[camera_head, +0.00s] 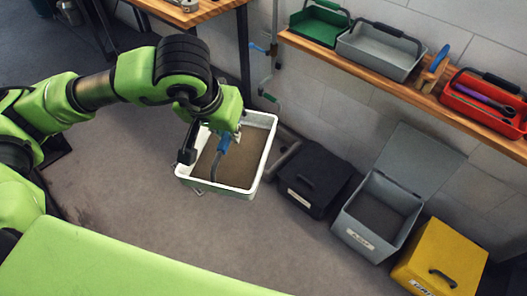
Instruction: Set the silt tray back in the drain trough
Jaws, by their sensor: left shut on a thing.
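The silt tray (264,165) is a white rectangular tray with brown silt (236,172) in it. My left gripper (208,143) is over its left part, shut at a blue grip (223,143) with a thin grey curved bar running down over the silt. The tray looks roughly level, but I cannot tell how far it is above the floor. A grey rimmed shape (287,153) by the wall, just right of the tray, may be the drain trough; the tray partly hides it. My right gripper is not in view.
Along the wall stand a black lidded box (313,181), an open grey bin (352,236) and a yellow box (441,262). A wooden shelf (330,50) above holds green, grey and red carriers. A pipe with a blue tap (260,48) is on the wall. Floor below the tray is clear.

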